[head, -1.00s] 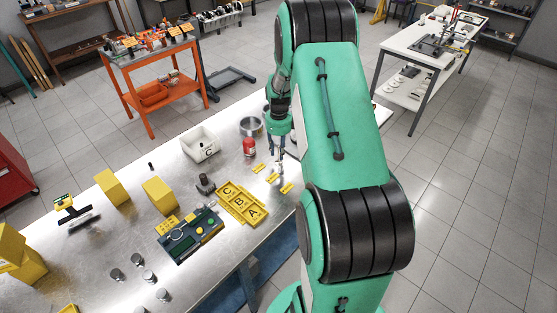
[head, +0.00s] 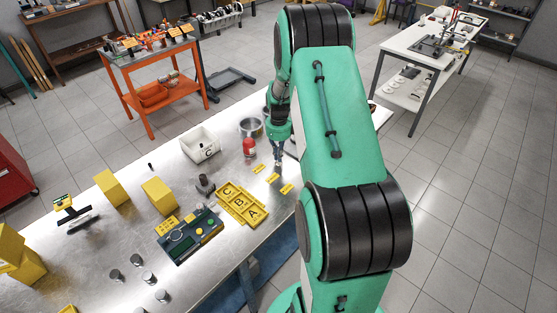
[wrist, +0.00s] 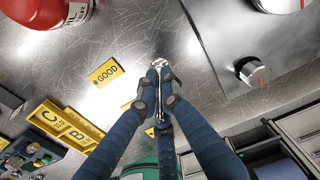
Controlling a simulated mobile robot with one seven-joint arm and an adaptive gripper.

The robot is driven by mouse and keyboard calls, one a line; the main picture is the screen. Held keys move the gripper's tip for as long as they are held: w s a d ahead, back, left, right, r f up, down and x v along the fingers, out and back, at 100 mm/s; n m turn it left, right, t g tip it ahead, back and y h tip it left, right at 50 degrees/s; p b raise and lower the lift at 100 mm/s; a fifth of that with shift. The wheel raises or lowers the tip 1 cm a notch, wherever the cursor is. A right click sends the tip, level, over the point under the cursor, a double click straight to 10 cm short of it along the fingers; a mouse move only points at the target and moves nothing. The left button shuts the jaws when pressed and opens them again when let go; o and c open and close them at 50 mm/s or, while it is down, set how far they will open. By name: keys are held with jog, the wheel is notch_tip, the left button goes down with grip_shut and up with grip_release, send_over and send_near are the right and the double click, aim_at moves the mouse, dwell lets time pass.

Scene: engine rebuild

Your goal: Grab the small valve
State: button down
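The small valve (wrist: 158,63) is a shiny metal piece with a round head, held between the dark fingertips of my gripper (wrist: 160,92) in the wrist view. The blue fingers close in around it, and part of its stem shows between them. In the head view my gripper (head: 277,150) is above the far right part of the metal bench, near the yellow labels. The valve is too small there to make out clearly.
A yellow tray (head: 225,193) marked A, B and C lies nearby. A yellow GOOD label (wrist: 105,73) lies on the bench. A red can (head: 249,148), a white bin (head: 201,143) and a metal pot (head: 251,127) stand close. A grey device with a knob (wrist: 252,72) is at the right.

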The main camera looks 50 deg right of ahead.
dwell(0.5)
jog(key=shift+r, duration=0.8)
notch_tip(320, 180, up, 2)
jog(key=shift+r+p, duration=0.1)
jog(key=shift+p, duration=0.2)
jog(key=s+a, duration=0.3)
jog(key=s, duration=0.1)
jog(key=s+a, duration=0.3)
jog(key=s, duration=0.1)
jog(key=s+a+r+p, duration=0.1)
jog(key=s+a, duration=0.2)
jog(key=s, duration=0.1)
jog(key=shift+s+a+r, duration=0.1)
jog(key=shift+s+a, duration=0.2)
jog(key=shift+a, duration=0.1)
